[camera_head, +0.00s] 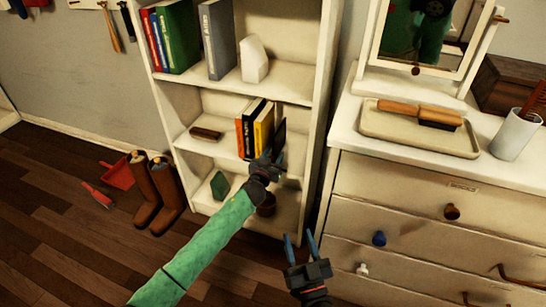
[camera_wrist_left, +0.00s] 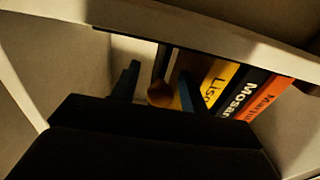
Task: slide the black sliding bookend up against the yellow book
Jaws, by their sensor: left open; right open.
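The yellow book (camera_head: 263,125) stands on the middle shelf, right of a black book and an orange book. It also shows in the left wrist view (camera_wrist_left: 217,80). The black sliding bookend (camera_head: 280,137) is an upright dark panel to its right. In the left wrist view a round brown knob (camera_wrist_left: 160,94), apparently the bookend's, lies between my left gripper's blue fingers (camera_wrist_left: 155,82). My left gripper (camera_head: 268,158) is open at the bookend; finger contact is unclear. Whether bookend and yellow book touch is also unclear. My right gripper (camera_head: 301,243) is open and empty before the dresser.
The white bookcase (camera_head: 323,100) has a side wall just right of the bookend and a shelf above. A small brown block (camera_head: 206,133) lies left of the books. The dresser (camera_head: 400,190) stands at right; boots (camera_head: 165,185) stand on the floor at left.

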